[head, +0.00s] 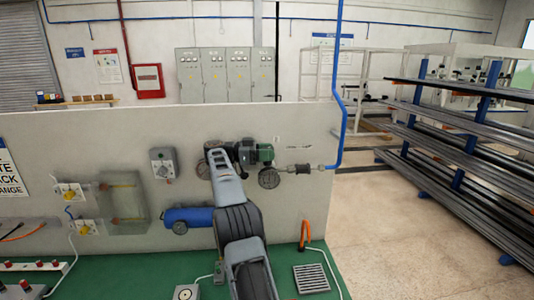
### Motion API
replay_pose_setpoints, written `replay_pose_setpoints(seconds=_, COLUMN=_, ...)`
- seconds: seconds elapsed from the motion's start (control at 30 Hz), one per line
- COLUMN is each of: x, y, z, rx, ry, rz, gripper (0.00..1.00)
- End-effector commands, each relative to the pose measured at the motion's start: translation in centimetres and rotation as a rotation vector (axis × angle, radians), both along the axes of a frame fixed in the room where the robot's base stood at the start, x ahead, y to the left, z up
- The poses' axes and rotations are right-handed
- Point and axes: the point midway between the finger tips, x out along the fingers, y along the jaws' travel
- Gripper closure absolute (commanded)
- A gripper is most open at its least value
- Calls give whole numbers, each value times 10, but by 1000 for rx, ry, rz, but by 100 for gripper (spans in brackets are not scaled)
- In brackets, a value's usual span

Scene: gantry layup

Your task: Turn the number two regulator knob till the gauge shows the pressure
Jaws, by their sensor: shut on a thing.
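A board with a pneumatic line stands ahead of me. A green regulator (265,153) sits on it, with a round gauge (268,178) hanging below. A second round gauge (203,171) shows partly at the left, behind my arm. My gripper (238,155) is up against the regulators and shut on a knob there, which my wrist and the gripper itself mostly hide. No number on the regulators is legible. The gauge faces are too small to read a needle or pressure.
A blue air tank (188,216) is mounted low on the board, left of my arm. A grey box (163,163) with a button sits above it. A blue pipe (340,110) rises at the board's right end. A pipe rack (470,140) stands at right, beyond bare floor.

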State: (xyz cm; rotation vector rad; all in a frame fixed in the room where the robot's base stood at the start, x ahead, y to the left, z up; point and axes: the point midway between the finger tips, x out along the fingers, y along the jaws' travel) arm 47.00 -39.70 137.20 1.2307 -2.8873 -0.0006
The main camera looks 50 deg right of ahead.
Motion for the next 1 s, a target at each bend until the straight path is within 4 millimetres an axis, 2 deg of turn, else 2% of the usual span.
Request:
replay_pose_setpoints(seconds=0.67, x=-1, y=1, z=3, rx=-3, ry=-6, rz=-47, gripper=80)
replay_pose_setpoints(seconds=0.7, x=-1, y=1, z=3, rx=-4, ry=-6, rz=-47, gripper=54)
replay_pose_setpoints(seconds=0.93, x=-1, y=1, z=2, rx=-1, ry=-4, rz=-48, gripper=32)
replay_pose_setpoints(seconds=1.0, x=-1, y=1, z=2, rx=-1, ry=-4, rz=-48, gripper=30)
